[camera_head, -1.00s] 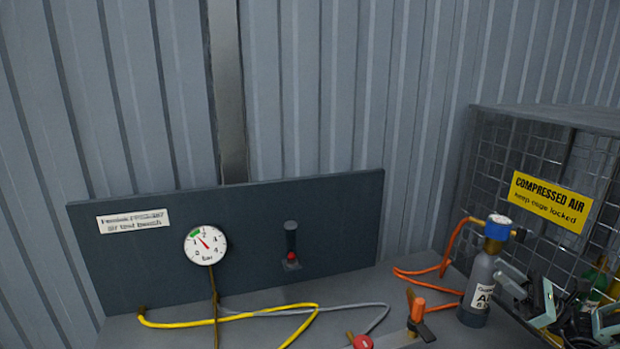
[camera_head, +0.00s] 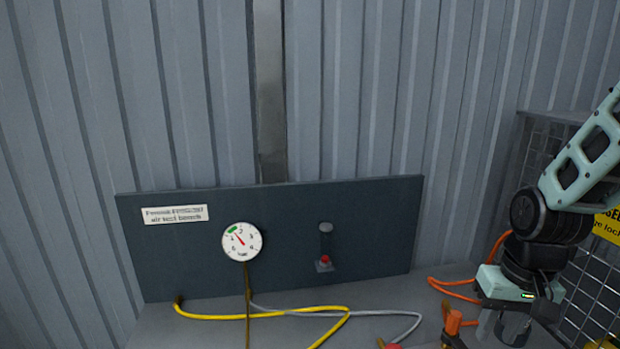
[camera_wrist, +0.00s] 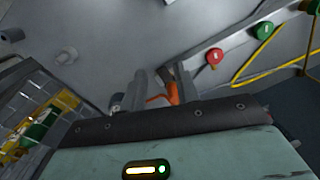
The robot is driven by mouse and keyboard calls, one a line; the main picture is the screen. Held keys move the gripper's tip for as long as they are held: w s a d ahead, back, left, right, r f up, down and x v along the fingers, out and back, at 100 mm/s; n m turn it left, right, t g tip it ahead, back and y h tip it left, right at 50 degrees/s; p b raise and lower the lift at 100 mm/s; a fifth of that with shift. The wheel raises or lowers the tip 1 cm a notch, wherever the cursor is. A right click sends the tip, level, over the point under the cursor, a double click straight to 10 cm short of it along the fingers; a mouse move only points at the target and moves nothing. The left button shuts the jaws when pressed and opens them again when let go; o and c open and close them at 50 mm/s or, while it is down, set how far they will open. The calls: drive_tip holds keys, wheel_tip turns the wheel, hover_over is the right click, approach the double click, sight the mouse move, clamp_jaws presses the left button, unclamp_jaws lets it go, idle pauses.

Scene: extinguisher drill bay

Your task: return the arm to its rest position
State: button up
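My gripper (camera_head: 502,328) is at the lower right of the head view, pointing down over the bench. In the wrist view its two grey fingers (camera_wrist: 160,90) stand apart, with bench and an orange handle seen beyond the gap. I see nothing held between them. My mint-green arm comes in from the right edge and bends at a black joint. It hides much of the bench's right end, where the grey cylinder with the blue head cannot be made out clearly.
A mesh cage (camera_head: 575,265) stands close behind my arm. The dark panel (camera_head: 285,270) bears a gauge (camera_head: 241,241). A yellow hose (camera_head: 215,317), grey hose and orange hose (camera_head: 455,289) lie on the bench. Red (camera_wrist: 215,56) and green (camera_wrist: 264,30) round fittings show in the wrist view.

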drive_tip(key=s+a+r+n, duration=0.2)
drive_tip(key=s+a+n, duration=0.3)
drive_tip(key=a, duration=0.5)
drive_tip(key=s+a+r+n, duration=0.3)
drive_tip(key=s+a+n, duration=0.2)
drive_tip(key=a, duration=0.5)
drive_tip(key=s, duration=0.2)
drive_tip(key=shift+s+r, duration=0.25)
drive_tip(key=shift+s, duration=0.15)
